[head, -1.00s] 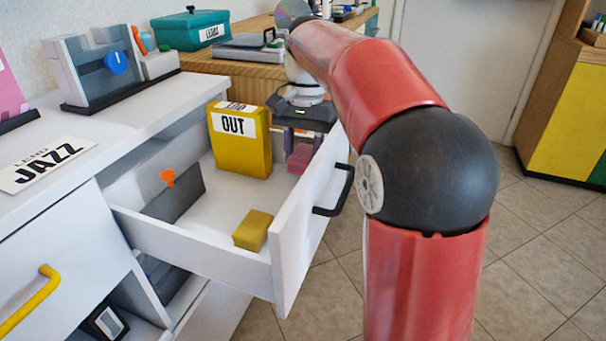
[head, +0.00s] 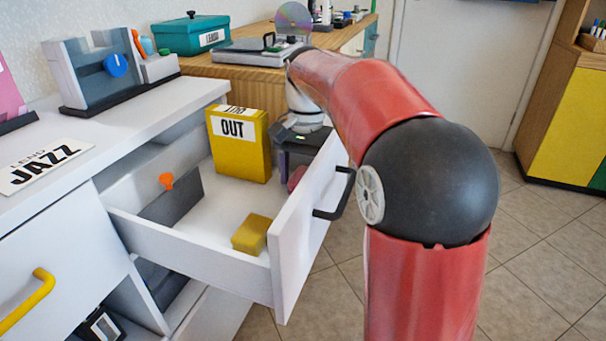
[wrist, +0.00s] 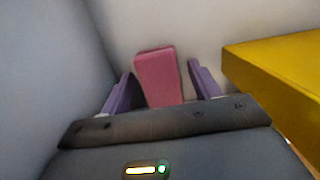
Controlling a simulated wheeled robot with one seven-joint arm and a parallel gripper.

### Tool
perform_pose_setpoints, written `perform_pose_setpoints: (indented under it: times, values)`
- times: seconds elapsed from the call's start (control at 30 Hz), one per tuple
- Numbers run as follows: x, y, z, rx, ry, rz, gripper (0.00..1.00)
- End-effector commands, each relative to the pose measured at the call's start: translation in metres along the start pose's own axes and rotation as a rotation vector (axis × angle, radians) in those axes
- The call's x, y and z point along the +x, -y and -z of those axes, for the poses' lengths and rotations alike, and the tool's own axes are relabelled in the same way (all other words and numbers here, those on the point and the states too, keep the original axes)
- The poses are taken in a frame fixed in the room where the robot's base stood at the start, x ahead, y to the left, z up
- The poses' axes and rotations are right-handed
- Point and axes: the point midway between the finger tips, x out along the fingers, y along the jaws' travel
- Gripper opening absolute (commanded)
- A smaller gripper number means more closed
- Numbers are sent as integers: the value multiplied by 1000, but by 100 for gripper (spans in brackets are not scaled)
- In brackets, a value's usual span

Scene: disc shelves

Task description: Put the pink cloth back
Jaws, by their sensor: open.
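The pink cloth (wrist: 158,78) looks like a small folded block in the wrist view. It lies inside the open white drawer (head: 200,244). In the head view only a small part of the cloth (head: 295,179) shows, between my gripper and the drawer front. My gripper (wrist: 160,74) is open, with one purple finger on each side of the cloth and visible gaps beside it. In the head view my gripper (head: 288,160) reaches down into the drawer's far right corner; its fingertips are mostly hidden.
A yellow OUT box (head: 239,145) stands close beside my gripper. A small yellow block (head: 251,233) and a dark divider with an orange knob (head: 166,181) are also in the drawer. The drawer front with its black handle (head: 337,195) rises close to my arm.

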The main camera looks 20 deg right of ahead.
Motion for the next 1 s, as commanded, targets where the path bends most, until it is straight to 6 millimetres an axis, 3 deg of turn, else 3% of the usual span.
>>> perform_pose_setpoints:
  times: [0.27,0.7,1.0]
  values:
    - [-10,0,0,0,-1,1,62]
    - [-100,0,0,0,-2,1,62]
    - [-123,0,0,0,0,0,62]
